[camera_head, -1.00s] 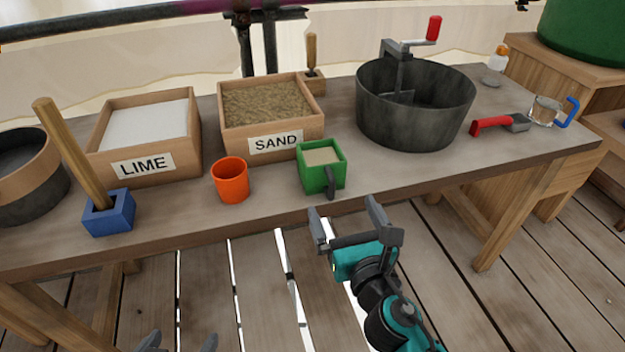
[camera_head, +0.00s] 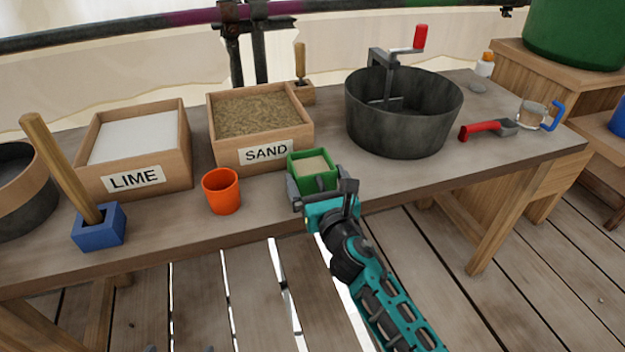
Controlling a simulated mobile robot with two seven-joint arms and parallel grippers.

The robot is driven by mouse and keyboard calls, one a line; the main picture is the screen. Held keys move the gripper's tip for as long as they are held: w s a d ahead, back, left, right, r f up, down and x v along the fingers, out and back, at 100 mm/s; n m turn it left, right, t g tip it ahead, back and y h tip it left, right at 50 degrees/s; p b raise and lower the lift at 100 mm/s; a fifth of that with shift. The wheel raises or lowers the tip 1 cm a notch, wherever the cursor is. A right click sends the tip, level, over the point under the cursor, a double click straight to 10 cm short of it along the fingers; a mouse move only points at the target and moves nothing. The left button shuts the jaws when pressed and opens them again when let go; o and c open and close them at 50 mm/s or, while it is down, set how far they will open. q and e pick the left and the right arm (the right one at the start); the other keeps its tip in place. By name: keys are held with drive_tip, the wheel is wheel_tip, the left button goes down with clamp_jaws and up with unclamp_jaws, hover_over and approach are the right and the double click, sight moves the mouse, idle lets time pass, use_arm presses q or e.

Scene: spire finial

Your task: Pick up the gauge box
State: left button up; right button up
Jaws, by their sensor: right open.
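The gauge box appears to be the green box (camera_head: 311,178) with sand-coloured fill, upright near the front edge of the bench. My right gripper (camera_head: 320,192) is at its front side, with its fingers apart. One finger shows at the box's left and the other at its right front. The box's dark handle is hidden behind the gripper, and I cannot tell whether the fingers touch the box. Only the two fingertips of my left gripper (camera_head: 180,349) show at the bottom edge, apart and empty.
On the bench (camera_head: 262,205), an orange cup (camera_head: 221,192) stands left of the green box. Behind are the sand box (camera_head: 262,153) and lime box (camera_head: 135,178). A dark mixing tub (camera_head: 403,128) stands to the right. A blue block (camera_head: 98,229) holds a wooden handle at left.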

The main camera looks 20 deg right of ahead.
drive_tip(key=shift+w, duration=0.5)
drive_tip(key=shift+c, duration=0.5)
drive_tip(key=c, duration=0.6)
drive_tip(key=shift+c, duration=0.3)
drive_tip(key=shift+r, duration=0.15)
